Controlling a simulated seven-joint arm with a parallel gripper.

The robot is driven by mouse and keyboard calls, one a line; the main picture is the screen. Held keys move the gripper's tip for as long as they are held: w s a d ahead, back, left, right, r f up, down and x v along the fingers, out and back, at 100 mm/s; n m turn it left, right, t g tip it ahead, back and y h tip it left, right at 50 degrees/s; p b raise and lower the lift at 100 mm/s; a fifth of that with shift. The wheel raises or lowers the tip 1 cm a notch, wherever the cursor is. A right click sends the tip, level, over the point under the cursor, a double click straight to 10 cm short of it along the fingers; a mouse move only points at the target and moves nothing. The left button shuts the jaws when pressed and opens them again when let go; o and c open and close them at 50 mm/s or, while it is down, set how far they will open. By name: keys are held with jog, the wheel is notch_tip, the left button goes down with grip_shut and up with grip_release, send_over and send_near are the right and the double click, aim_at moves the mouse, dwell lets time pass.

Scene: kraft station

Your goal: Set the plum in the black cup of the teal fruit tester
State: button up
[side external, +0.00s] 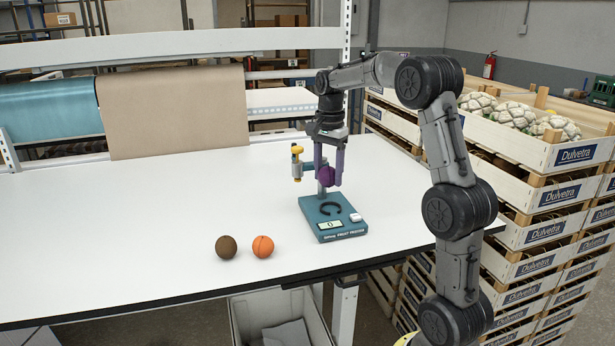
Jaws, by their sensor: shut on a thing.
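The plum (326,176) is dark purple and round. My gripper (328,174) is shut on it, with its purple fingers at the plum's sides, pointing down. The teal fruit tester (316,223) stands on the white table, with a small display at its front and a post at its back. The black cup (331,208) shows as a dark ring on the tester's top. The plum is held above the cup, with a visible gap between them in this view. The exact alignment over the cup is hard to tell from this one view.
A brown round fruit (226,247) and an orange (263,246) lie on the white table (130,220) left of the tester. A yellow-topped part (297,162) sticks out on the tester's left side. Crates (540,145) stack at right. The table's left is clear.

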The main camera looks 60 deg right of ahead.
jog(key=shift+s+d+f, duration=0.25)
jog(key=shift+s+d, duration=0.1)
jog(key=shift+d, duration=0.1)
jog(key=shift+f, duration=2.65)
jog(key=shift+f, duration=0.7)
jog(key=o, duration=1.5)
jog(key=shift+c, duration=0.2)
jog(key=shift+r, duration=4)
